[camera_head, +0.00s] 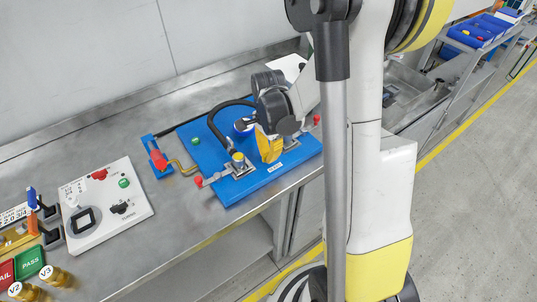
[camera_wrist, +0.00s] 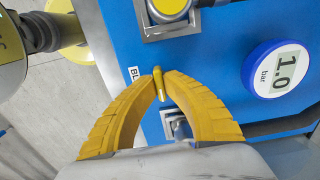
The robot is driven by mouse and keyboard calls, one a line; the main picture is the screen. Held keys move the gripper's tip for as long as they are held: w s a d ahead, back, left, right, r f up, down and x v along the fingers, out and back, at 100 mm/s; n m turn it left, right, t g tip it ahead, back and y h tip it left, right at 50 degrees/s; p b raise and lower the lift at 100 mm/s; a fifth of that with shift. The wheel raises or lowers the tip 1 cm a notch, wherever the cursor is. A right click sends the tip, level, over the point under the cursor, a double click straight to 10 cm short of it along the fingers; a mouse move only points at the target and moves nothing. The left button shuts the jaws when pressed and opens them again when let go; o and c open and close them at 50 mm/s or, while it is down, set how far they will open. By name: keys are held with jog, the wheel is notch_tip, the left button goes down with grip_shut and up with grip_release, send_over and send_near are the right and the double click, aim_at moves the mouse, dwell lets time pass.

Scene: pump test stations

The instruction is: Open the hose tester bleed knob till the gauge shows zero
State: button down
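The hose tester is a blue board (camera_head: 235,190) on the bench, with a black hose (camera_head: 220,118) looped over it. Its round blue gauge (camera_wrist: 280,68) reads 1.0 bar in the wrist view. My gripper (camera_wrist: 159,80) has its yellow fingers converging from both sides on a narrow yellow bar, apparently the bleed knob (camera_wrist: 161,95). The label (camera_wrist: 133,73) beside it shows "BL", the rest hidden by a finger. In the head view my gripper (camera_head: 268,158) points down at the board's front edge and hides the knob.
A round yellow cap (camera_head: 238,157) sits on a metal bracket left of my gripper. Another metal bracket (camera_wrist: 178,125) lies close to the right finger. A white panel (camera_head: 105,205) lies further left.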

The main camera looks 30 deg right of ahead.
jog(key=shift+n, duration=0.3)
jog(key=n, duration=0.3)
jog(key=shift+n+b, duration=0.3)
jog(key=shift+b, duration=0.05)
jog(key=n, duration=0.4)
jog(key=shift+n, duration=0.3)
jog(key=n+b, duration=0.1)
jog(key=n, duration=0.3)
jog(key=shift+n, duration=2.5)
jog(key=c, duration=1.5)
grip_release()
